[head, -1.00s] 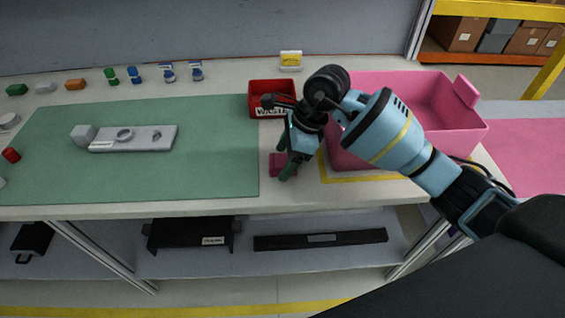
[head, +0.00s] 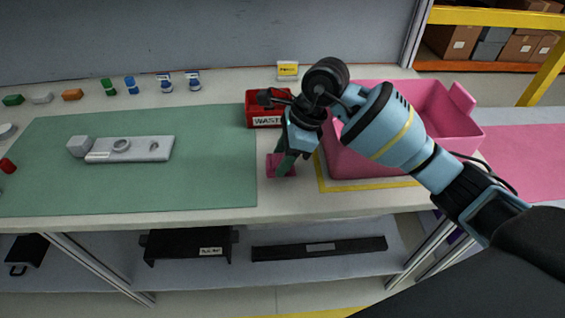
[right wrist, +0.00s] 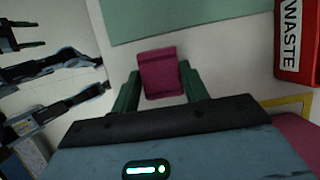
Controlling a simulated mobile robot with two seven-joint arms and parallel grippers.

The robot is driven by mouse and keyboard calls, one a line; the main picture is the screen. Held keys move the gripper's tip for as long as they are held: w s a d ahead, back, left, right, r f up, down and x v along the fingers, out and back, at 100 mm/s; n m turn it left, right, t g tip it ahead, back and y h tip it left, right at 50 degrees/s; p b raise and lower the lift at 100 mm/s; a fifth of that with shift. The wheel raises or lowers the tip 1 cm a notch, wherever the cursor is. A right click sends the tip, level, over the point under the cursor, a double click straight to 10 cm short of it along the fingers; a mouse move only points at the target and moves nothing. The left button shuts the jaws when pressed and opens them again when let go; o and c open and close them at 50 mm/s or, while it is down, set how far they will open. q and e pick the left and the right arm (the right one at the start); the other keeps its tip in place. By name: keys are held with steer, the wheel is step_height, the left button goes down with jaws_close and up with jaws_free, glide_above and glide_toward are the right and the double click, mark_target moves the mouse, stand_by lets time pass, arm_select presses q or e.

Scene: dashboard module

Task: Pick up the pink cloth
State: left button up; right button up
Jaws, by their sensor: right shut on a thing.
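The pink cloth (head: 281,168) is a small dark magenta folded piece just right of the green mat. It also shows in the right wrist view (right wrist: 160,75), between two green fingers. My right gripper (head: 285,158) points down and is shut on the cloth. A gap between cloth and table is hard to judge. The fingers hide part of the cloth in the head view. My left gripper is outside the head view. Dark arm parts at the left of the right wrist view (right wrist: 55,75) look like my left arm; their jaw state is unclear.
A red WASTE bin (head: 257,112) stands behind the cloth. A large pink bin (head: 375,166) stands to the right inside yellow tape. The green mat (head: 100,190) holds a grey fixture (head: 130,149). Small coloured parts and bottles line the back. The table's front edge is close.

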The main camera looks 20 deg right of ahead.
steer(key=s+a+r, duration=0.2)
steer(key=s+a, duration=0.9)
steer(key=shift+a+b, duration=0.35)
steer(key=shift+b, duration=0.1)
steer(key=o, duration=0.4)
steer(key=shift+c, duration=1.5)
